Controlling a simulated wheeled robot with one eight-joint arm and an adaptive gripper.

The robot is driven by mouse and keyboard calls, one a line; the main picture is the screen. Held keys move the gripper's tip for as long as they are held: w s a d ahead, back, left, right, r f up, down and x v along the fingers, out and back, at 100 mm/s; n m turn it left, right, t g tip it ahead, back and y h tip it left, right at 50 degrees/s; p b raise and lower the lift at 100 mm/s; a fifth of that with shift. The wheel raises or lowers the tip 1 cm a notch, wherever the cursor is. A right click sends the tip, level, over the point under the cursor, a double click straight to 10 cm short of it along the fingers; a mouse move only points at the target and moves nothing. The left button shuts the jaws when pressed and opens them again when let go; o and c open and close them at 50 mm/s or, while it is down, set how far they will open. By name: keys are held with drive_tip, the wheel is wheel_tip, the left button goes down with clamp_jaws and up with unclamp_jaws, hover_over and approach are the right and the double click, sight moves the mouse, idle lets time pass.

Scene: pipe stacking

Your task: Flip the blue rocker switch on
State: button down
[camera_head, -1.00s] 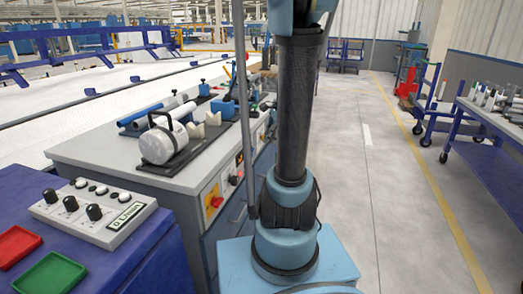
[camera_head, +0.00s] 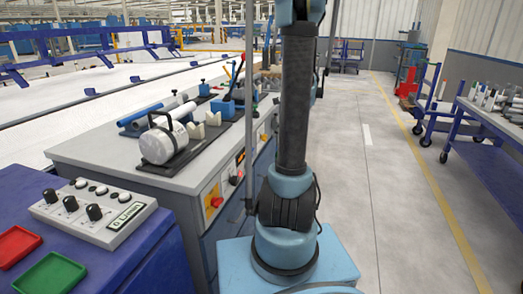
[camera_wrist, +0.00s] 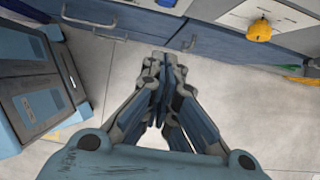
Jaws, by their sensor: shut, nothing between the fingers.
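I cannot make out a blue rocker switch in either view. The grey bench (camera_head: 115,160) carries control panels on its side in the head view. One has a red knob on a yellow plate (camera_head: 216,197). In the wrist view a light panel (camera_wrist: 285,14) with a yellow knob (camera_wrist: 258,31) shows at the upper right. My gripper (camera_wrist: 160,62) is shut and empty in the wrist view. It is over the floor, close to the blue drawer fronts and apart from the yellow knob. My arm hides part of the bench side in the head view; the gripper is not visible there.
A blue cabinet with a knob box (camera_head: 93,212), a red tray (camera_head: 17,246) and a green tray (camera_head: 50,274) stands at the front left. Drawer handles (camera_wrist: 95,18) stick out near my gripper. The aisle floor (camera_head: 385,190) is clear. A cart (camera_head: 490,120) stands at the right.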

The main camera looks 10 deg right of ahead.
sight(252, 153)
drive_tip(key=shift+f, duration=0.1)
idle(0.3)
drive_tip(key=w+a+f, duration=0.4)
drive_tip(key=a+f, duration=0.3)
drive_tip(key=f, duration=0.1)
idle(0.5)
drive_tip(key=shift+w+a, duration=0.1)
drive_tip(key=shift+a, duration=0.05)
drive_tip(key=shift+w+a+r+g+h, duration=0.3)
drive_tip(key=shift+a+g+h, duration=0.15)
drive_tip(key=shift+h, duration=0.25)
